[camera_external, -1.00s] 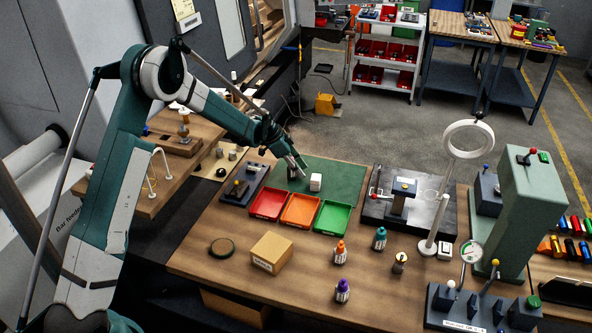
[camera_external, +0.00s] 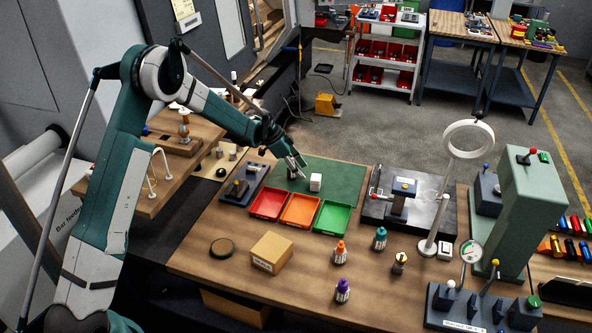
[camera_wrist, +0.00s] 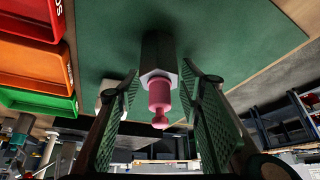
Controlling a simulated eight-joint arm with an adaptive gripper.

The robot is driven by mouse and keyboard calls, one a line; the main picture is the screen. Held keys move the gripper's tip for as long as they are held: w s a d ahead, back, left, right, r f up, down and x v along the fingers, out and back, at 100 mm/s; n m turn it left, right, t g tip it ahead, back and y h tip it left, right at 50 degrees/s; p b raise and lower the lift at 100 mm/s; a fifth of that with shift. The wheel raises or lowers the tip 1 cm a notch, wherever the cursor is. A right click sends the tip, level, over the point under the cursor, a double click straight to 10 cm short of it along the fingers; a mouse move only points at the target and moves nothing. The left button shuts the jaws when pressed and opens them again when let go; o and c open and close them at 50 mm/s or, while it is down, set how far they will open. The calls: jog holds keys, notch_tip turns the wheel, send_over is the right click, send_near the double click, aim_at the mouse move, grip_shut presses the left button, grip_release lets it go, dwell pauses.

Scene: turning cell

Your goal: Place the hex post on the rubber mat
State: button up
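The hex post (camera_wrist: 158,52) has a dark hexagonal body and a pink knobbed end pointing toward the wrist camera. Its far end meets the green rubber mat (camera_wrist: 105,35). My gripper (camera_wrist: 161,72) has its two textured fingers spread on either side of the post, with narrow gaps showing at the sides. In the external view my gripper (camera_external: 302,164) is low over the mat (camera_external: 345,184). The post (camera_external: 292,173) is a small dark shape just left of the fingers there, partly hidden.
A white block (camera_external: 315,182) is on the mat just right of my gripper. Red (camera_external: 268,204), orange (camera_external: 300,210) and green (camera_external: 332,216) bins stand along the mat's near edge. A dark fixture (camera_external: 243,184) stands to the left. The mat's right part is clear.

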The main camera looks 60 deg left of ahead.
jog(key=v, duration=1.2)
jog(key=shift+b, duration=0.35)
jog(key=shift+r, duration=0.1)
dwell(0.5)
jog(key=s+d+r+n, duration=0.1)
jog(key=s+d+r, duration=0.3)
jog(key=d+r, duration=0.55)
jog(key=s+d+r+n+y, duration=0.1)
jog(key=s+d+r, duration=0.25)
jog(key=d, duration=1.05)
jog(key=s+d+r, duration=0.3)
jog(key=d+r, duration=0.4)
jog(key=d, duration=0.5)
jog(key=s+d+f+n, duration=0.1)
jog(key=s+d, duration=0.9)
jog(key=s, duration=0.3)
jog(key=s+d+n+t+y, duration=0.1)
jog(key=s+d, duration=1)
jog(key=s, duration=0.2)
jog(key=shift+s+f+t, duration=0.3)
jog(key=shift+s+f, duration=0.05)
jog(key=shift+f, duration=0.05)
